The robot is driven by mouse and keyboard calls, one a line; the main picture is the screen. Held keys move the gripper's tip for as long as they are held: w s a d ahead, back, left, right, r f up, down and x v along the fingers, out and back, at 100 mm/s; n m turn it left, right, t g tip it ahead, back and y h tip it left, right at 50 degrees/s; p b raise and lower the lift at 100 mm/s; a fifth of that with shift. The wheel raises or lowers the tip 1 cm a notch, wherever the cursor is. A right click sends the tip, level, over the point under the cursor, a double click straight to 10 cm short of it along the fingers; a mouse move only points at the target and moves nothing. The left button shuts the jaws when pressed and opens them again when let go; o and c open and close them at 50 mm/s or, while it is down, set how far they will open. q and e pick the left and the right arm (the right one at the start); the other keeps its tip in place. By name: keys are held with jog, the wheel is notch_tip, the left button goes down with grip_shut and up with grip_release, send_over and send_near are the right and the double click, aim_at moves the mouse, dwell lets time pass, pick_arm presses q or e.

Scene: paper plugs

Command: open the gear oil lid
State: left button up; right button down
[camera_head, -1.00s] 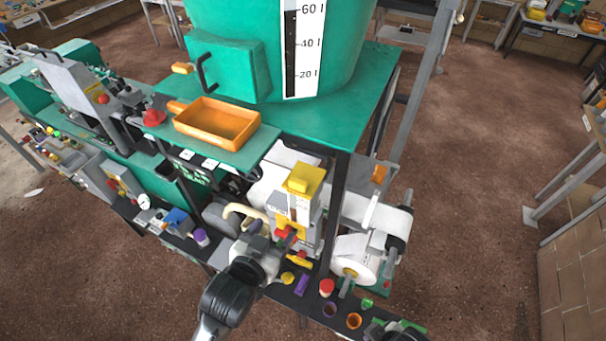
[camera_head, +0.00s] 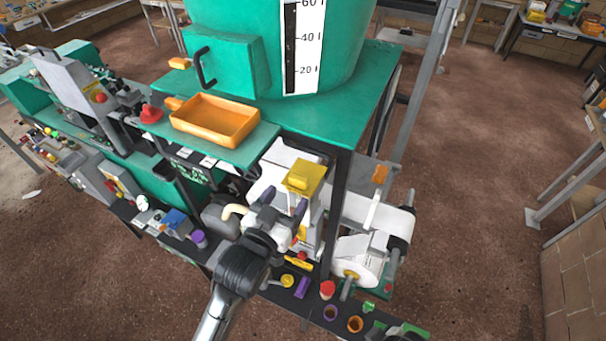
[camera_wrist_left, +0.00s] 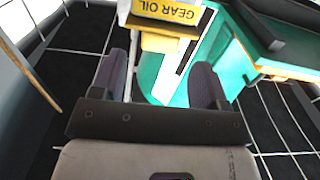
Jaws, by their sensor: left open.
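The gear oil unit (camera_head: 274,172) is a pale box with a yellow lid (camera_head: 304,176) on top, in the middle of the head view. The lid looks shut, but its far edge is hard to judge. My left gripper (camera_head: 285,203) is open and empty, just in front of and below the lid, with one finger to each side. In the left wrist view, a yellow GEAR OIL label (camera_wrist_left: 168,11) is at the top, beyond my open fingers (camera_wrist_left: 158,82). The gripper hides part of the unit's front. My right gripper is not in view.
A green tank stand (camera_head: 300,125) rises behind, with a dark post (camera_head: 338,205) right of the lid. An orange tray (camera_head: 215,118) sits on the green shelf at the left. White paper rolls (camera_head: 358,262) are at the right. Small coloured parts lie on the dark shelf below.

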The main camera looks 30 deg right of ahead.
pick_arm(q)
jog(key=shift+w+d, duration=0.2)
jog(key=shift+d, duration=0.1)
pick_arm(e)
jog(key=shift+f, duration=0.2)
pick_arm(q)
jog(key=shift+w+d, duration=0.1)
